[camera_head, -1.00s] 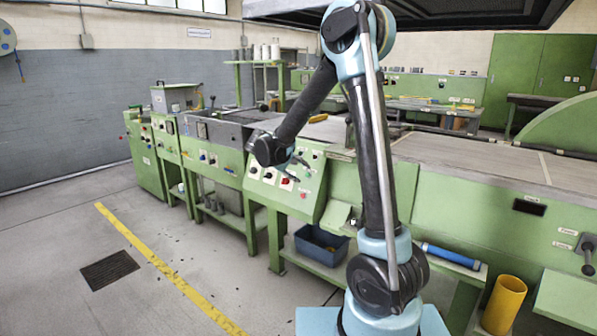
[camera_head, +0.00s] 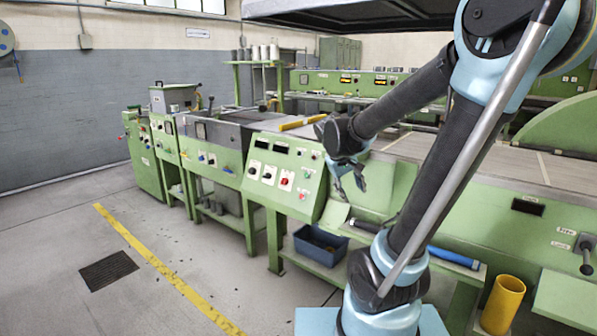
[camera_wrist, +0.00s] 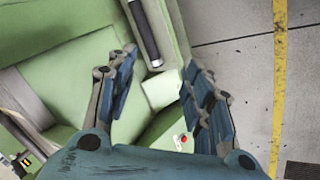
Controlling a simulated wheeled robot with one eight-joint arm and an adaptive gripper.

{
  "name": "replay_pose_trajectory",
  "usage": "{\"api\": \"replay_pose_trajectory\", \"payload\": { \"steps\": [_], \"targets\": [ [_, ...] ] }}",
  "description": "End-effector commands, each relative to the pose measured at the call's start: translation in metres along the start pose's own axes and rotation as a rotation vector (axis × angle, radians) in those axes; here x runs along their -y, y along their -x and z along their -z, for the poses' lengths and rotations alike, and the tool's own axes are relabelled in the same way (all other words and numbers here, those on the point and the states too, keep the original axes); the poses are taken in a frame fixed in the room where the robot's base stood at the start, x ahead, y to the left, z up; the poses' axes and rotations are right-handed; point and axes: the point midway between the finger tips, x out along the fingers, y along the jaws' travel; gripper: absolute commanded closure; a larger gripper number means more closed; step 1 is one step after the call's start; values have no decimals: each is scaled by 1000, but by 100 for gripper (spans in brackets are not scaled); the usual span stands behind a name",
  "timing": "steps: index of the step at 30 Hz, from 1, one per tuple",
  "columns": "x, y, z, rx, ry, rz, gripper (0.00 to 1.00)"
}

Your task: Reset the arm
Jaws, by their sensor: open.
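My gripper (camera_head: 349,188) hangs from my bent arm in the head view, in front of the green machine, just right of the sloped control panel (camera_head: 283,175). It points downward, with its fingers apart and nothing between them. In the wrist view my gripper (camera_wrist: 158,95) also shows two spread blue-padded fingers. Below and between them are green machine surfaces and a dark cylinder (camera_wrist: 146,32).
The green machine line with its grey top (camera_head: 545,168) runs along the right. A blue bin (camera_head: 321,245) stands below, and a yellow tube (camera_head: 503,305) stands front right. A yellow floor line (camera_head: 165,270) crosses open floor at left.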

Motion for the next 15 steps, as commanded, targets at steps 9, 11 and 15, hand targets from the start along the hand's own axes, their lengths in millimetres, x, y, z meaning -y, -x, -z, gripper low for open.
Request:
{"api": "replay_pose_trajectory", "payload": {
  "steps": [9,11,15],
  "targets": [
    [8,-4,-86,34,-110,133,53],
    [12,-5,-101,38,-130,158,53],
    [24,-9,-133,45,-180,216,53]
  ]
}}
